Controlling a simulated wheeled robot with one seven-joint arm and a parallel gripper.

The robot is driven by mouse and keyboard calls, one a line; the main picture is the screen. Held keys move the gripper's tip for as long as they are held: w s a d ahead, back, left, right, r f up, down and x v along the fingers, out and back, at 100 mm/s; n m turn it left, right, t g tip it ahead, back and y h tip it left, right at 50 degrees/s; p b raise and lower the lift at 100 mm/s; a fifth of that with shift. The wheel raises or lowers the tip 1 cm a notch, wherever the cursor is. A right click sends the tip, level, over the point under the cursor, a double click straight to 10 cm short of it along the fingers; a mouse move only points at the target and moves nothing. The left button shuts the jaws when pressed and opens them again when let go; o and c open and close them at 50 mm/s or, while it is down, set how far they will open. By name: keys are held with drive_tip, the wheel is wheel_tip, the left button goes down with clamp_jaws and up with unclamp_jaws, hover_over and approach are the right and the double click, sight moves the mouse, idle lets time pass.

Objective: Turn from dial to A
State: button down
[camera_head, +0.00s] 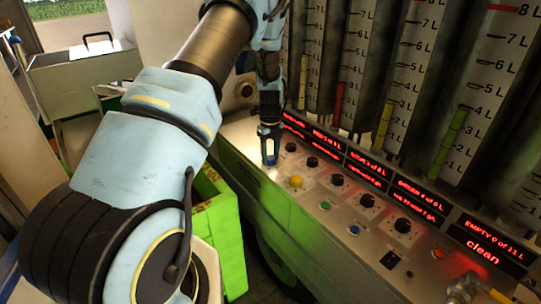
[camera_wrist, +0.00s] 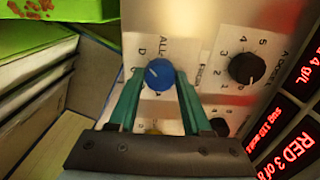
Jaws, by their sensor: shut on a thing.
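The blue dial (camera_wrist: 160,74) sits on the pale control panel, and its white pointer mark faces the upper left, roughly towards the letter D. The label ALL is printed above it, and small lettering below it is partly hidden. My gripper (camera_wrist: 161,78) has its two green fingers on either side of the dial and is shut on it. In the head view my gripper (camera_head: 269,140) reaches down to the far left end of the panel. The blue dial (camera_head: 271,161) shows just under the fingertips.
A black numbered knob (camera_wrist: 247,68) stands right of the dial. A yellow button (camera_head: 296,181) and several other knobs run along the panel (camera_head: 262,190). Red displays (camera_head: 365,167) and upright gauges rise behind. A green crate (camera_head: 218,240) stands left of the panel.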

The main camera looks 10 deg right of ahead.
drive_tip(key=shift+f+n+b, duration=0.1)
drive_tip(key=shift+n+b, duration=0.35)
drive_tip(key=shift+n, duration=0.05)
drive_tip(key=shift+n+b, duration=0.95)
drive_tip(key=shift+n, duration=0.05)
drive_tip(key=n+b, duration=0.1)
drive_tip(key=n, duration=0.1)
drive_tip(key=shift+n+b, duration=0.3)
drive_tip(key=shift+b, duration=0.1)
drive_tip(key=n+b, duration=0.1)
drive_tip(key=n, duration=0.2)
drive_tip(key=shift+n+b, duration=0.3)
drive_tip(key=shift+b, duration=0.1)
drive_tip(key=n+b, duration=0.1)
drive_tip(key=n, duration=0.2)
drive_tip(key=shift+n, duration=0.4)
drive_tip(key=n+b, duration=0.1)
drive_tip(key=n, duration=0.2)
drive_tip(key=shift+n, duration=0.3)
drive_tip(key=n+b, duration=0.1)
drive_tip(key=n, duration=0.2)
drive_tip(key=shift+n, duration=0.3)
drive_tip(key=n, duration=0.6)
drive_tip(key=shift+n+b, duration=0.3)
drive_tip(key=shift+b, duration=0.1)
